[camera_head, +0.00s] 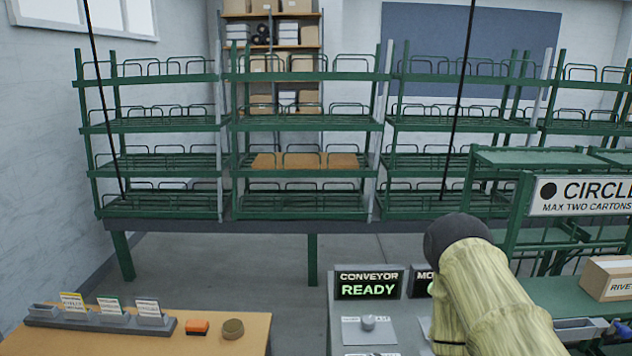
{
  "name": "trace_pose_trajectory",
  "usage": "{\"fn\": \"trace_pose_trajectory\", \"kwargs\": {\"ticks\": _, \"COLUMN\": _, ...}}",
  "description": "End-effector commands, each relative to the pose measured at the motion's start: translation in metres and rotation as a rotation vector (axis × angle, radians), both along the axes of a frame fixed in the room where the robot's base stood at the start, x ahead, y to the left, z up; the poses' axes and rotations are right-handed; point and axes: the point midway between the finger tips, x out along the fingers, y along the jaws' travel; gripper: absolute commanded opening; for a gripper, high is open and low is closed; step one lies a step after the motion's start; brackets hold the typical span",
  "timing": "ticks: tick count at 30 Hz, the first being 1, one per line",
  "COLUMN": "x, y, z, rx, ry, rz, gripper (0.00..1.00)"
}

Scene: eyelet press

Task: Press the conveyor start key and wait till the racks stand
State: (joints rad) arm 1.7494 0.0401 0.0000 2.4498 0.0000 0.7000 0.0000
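The conveyor panel (396,325) is grey and stands at the bottom centre. Its display (368,285) reads "CONVEYOR READY" in green. A small round grey key or knob (368,322) sits on the panel below it, beside a label too small to read. The green racks (305,200) stand on a raised dark base across the room, their shelves level with wire loops. My arm (484,290), in a pale yellow sleeve with a dark rounded end, covers the panel's right part.
A second display beside the first is mostly hidden by my arm. A wooden table (240,342) at left holds a card holder (100,320), an orange block (196,327) and a brown round piece (233,328). At right are a "CIRCLE" sign (585,194) and a carton (608,278).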

Motion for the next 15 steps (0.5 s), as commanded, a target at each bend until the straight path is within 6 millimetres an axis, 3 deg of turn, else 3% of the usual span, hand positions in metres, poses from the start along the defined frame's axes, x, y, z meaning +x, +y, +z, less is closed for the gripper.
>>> {"fn": "trace_pose_trajectory", "kwargs": {"ticks": 1, "x": 0.0001, "y": 0.0001, "z": 0.0002, "rx": 0.0, "ry": 0.0, "rz": 0.0, "gripper": 0.13}}
{"fn": "trace_pose_trajectory", "kwargs": {"ticks": 3, "x": 0.0002, "y": 0.0001, "z": 0.0003, "rx": 0.0, "ry": 0.0, "rz": 0.0, "gripper": 0.0}}
{"fn": "trace_pose_trajectory", "kwargs": {"ticks": 15, "x": 0.0002, "y": 0.0001, "z": 0.0003, "rx": 0.0, "ry": 0.0, "rz": 0.0, "gripper": 0.0}}
